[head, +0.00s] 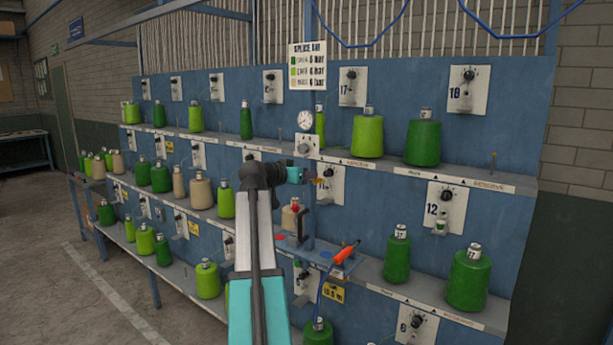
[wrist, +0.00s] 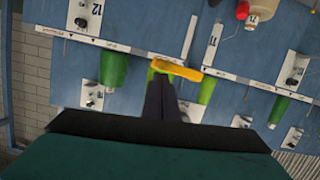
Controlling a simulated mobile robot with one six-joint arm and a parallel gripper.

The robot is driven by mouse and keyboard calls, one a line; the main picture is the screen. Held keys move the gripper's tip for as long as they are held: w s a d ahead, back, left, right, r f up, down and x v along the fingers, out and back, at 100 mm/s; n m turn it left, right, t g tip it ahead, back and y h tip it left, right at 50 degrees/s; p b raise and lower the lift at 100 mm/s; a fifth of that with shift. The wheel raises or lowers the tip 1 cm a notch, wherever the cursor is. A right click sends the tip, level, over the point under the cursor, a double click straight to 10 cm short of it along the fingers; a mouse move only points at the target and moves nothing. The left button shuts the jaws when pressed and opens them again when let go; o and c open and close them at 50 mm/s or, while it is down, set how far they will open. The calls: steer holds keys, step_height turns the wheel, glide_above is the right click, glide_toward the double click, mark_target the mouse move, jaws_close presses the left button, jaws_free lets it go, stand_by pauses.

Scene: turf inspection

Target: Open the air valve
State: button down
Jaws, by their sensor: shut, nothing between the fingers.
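A yellow bar-shaped handle (wrist: 178,69), which looks like the air valve's lever, lies slightly tilted across the middle of the wrist view. My gripper (wrist: 162,82) is shut and empty. Its dark fingers point at the handle and overlap its near edge in the picture; I cannot tell whether they touch. In the head view my gripper (head: 306,175) is in front of the rack, below a round gauge (head: 305,120) and a white box with a knob (head: 306,144). My gripper and wrist hide part of what is behind them there.
A blue rack (head: 380,190) carries several green and beige cones on its shelves. A small blue shelf (head: 310,252) with an orange tool (head: 346,252) and a red-topped item juts out below my gripper. The "SPLICE AIR" sign (head: 307,66) hangs above. Free floor (head: 90,285) is at left.

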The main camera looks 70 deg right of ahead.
steer(key=shift+f+b, duration=0.2)
steer(key=shift+b, duration=0.4)
